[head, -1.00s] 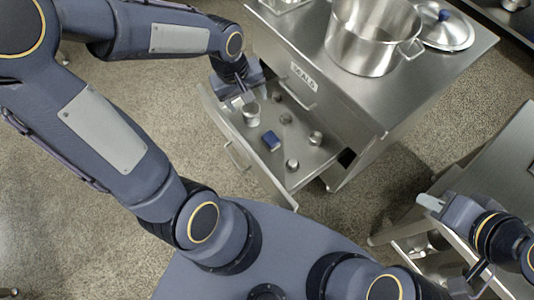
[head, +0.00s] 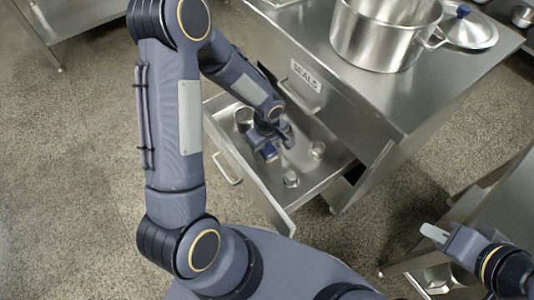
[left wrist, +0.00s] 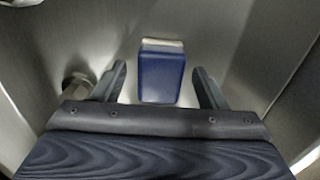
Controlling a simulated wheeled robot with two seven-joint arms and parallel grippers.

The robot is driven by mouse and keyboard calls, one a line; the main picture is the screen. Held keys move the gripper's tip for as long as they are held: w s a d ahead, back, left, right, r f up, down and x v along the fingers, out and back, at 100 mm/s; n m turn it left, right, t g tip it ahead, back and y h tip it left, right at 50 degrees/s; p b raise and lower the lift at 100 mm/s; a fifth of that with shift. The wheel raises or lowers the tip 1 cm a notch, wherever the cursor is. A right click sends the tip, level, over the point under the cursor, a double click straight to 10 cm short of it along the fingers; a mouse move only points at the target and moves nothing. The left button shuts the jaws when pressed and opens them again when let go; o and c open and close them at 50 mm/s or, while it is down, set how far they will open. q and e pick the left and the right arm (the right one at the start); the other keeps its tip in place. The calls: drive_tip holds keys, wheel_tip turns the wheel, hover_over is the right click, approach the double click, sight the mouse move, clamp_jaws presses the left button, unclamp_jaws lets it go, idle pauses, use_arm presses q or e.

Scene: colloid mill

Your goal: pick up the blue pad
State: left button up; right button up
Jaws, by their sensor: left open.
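The blue pad (head: 268,153) lies in the open drawer (head: 262,199), partly covered by my left gripper (head: 271,146) in the head view. In the left wrist view the pad (left wrist: 161,78) is a blue block with a pale far edge, centred between the two fingers of my left gripper (left wrist: 160,80). The fingers are open, one on each side, with gaps to the pad. My right gripper (head: 434,232) is at the lower right, away from the drawer; its finger gap is not clear.
A metal cup (head: 244,119) and small metal pieces (head: 291,179) (head: 317,150) stand in the drawer near the gripper. The drawer walls are close around. A large pot (head: 375,40) and a lid (head: 470,32) stand on the cabinet top.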

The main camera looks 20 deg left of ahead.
sight(267, 148)
use_arm(q)
drive_tip(key=shift+f, duration=0.7)
drive_tip(key=c, duration=1.1)
drive_tip(key=shift+o, duration=0.2)
wheel_tip(267, 148, up, 10)
drive_tip(key=p, duration=0.3)
drive_tip(key=shift+p, duration=0.35)
